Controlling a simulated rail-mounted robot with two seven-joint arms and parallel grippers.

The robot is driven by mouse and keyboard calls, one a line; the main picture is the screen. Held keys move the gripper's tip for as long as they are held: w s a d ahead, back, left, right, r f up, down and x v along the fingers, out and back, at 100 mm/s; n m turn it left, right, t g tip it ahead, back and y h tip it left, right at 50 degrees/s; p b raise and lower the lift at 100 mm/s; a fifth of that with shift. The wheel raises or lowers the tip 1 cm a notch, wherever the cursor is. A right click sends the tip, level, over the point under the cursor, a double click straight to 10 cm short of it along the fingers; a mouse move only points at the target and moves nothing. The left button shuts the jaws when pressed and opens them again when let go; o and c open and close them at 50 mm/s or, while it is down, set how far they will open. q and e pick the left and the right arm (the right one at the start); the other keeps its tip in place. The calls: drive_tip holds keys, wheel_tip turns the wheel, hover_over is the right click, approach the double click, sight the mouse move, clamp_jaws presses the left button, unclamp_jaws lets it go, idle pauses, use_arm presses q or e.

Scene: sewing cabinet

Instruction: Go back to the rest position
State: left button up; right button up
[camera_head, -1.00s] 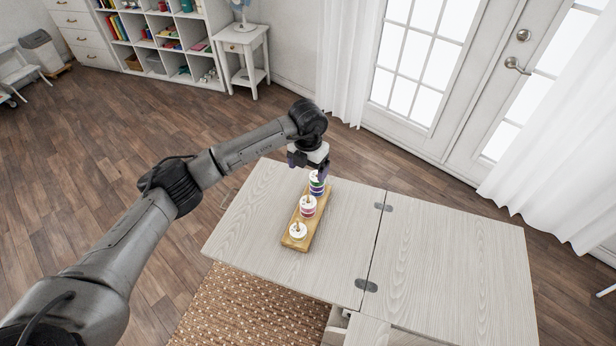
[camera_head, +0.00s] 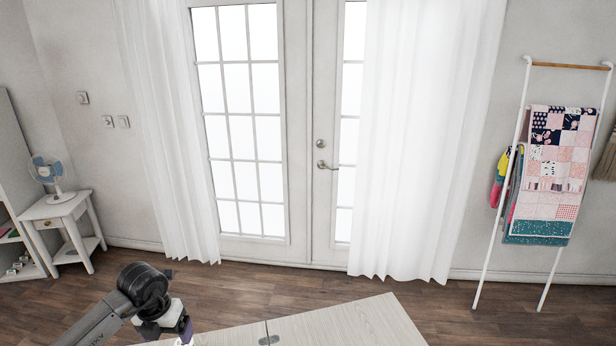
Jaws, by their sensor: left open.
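My left gripper (camera_head: 184,335) is at the bottom edge of the head view, left of centre, pointing down at the near end of my grey arm. It is open. Its fingertips are cut off by the frame's lower edge, so what lies right under them is hidden. The pale wood cabinet top (camera_head: 345,325) shows only its far part along the bottom, with a hinge (camera_head: 268,340) at its seam. The wooden tray with thread spools is out of view now. My right gripper is not in view.
White glazed doors (camera_head: 240,130) with white curtains (camera_head: 420,150) stand behind the cabinet. A small white side table (camera_head: 58,210) with a fan (camera_head: 50,172) is at the left. A white ladder rack with a quilt (camera_head: 550,175) leans at the right. Wood floor (camera_head: 450,308) lies clear between.

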use_arm(q)
drive_tip(key=w+d+r+m+t+h, duration=0.2)
drive_tip(key=w+d+r+t+h, duration=0.35)
drive_tip(key=w+d+t, duration=0.2)
drive_tip(key=w+d+r+t+h, duration=0.2)
drive_tip(key=d+r+t+h, duration=0.3)
drive_tip(key=r, duration=0.6)
drive_tip(key=s+a+r+n+t+y, duration=0.25)
drive_tip(key=r+n+t+y, duration=0.4)
drive_tip(key=r+n, duration=0.35)
drive_tip(key=s+a+r+n+t+y, duration=0.1)
drive_tip(key=s+r+n+t+y, duration=0.35)
drive_tip(key=r+n+t, duration=0.4)
drive_tip(key=s+d+f+n+g+y, duration=0.1)
drive_tip(key=s+f+n+g, duration=0.4)
drive_tip(key=f, duration=0.4)
drive_tip(key=s+d+f+n+g, duration=0.1)
drive_tip(key=s+f+n+g, duration=0.35)
drive_tip(key=f, duration=0.45)
drive_tip(key=s+d+f+n+g+y, duration=0.1)
drive_tip(key=s+d+f+n+g, duration=0.1)
drive_tip(key=s+f+n+g, duration=0.5)
drive_tip(key=s+d+f+g+h, duration=0.2)
drive_tip(key=s+f+g, duration=0.6)
drive_tip(key=s+f, duration=1.75)
wheel_tip(320, 180, up, 31)
drive_tip(key=w+p, duration=0.1)
drive_tip(key=p, duration=3.1)
drive_tip(key=shift+a, duration=0.25)
